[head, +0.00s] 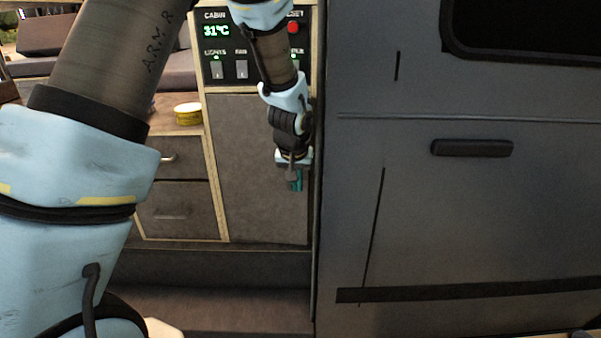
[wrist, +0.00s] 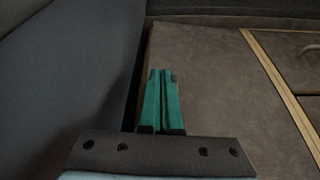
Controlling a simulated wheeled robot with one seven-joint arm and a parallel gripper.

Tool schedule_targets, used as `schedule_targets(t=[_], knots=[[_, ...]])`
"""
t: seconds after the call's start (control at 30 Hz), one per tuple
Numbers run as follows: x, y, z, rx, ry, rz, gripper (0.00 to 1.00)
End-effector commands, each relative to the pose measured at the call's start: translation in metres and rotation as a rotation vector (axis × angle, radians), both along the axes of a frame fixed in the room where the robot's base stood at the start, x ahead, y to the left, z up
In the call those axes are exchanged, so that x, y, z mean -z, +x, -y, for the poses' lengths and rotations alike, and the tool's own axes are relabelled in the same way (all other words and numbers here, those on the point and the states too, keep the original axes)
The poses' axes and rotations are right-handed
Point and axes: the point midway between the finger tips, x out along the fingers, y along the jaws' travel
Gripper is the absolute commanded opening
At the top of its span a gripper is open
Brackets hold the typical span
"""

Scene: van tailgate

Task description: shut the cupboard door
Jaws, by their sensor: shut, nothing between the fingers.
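The cupboard door (head: 245,165) is a plain grey-brown panel below the control panel, bordered by pale wooden strips. It looks flush with its frame in the head view; I see no clear gap along its left edge. Its right edge is partly hidden by my arm. It also fills the middle of the wrist view (wrist: 205,85). My gripper (head: 296,184) hangs in front of the door's right side, fingers pointing down. Its green fingers (wrist: 162,76) are together and empty in the wrist view. I cannot tell whether they touch the door.
The dark grey van side panel (head: 450,220) stands just right of the cupboard, close to my gripper. Drawers (head: 180,210) are left of the door. A yellow tin (head: 188,113) sits on the counter above them. The control panel (head: 230,50) is above the door.

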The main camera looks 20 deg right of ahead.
Motion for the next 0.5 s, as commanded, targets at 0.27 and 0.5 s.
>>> schedule_targets(t=[0.27, 0.5], knots=[[0.001, 0.029, 0.019, 0.000, -0.001, 0.001, 0.00], [0.003, 0.035, 0.022, 0.000, 0.000, 0.000, 0.00]])
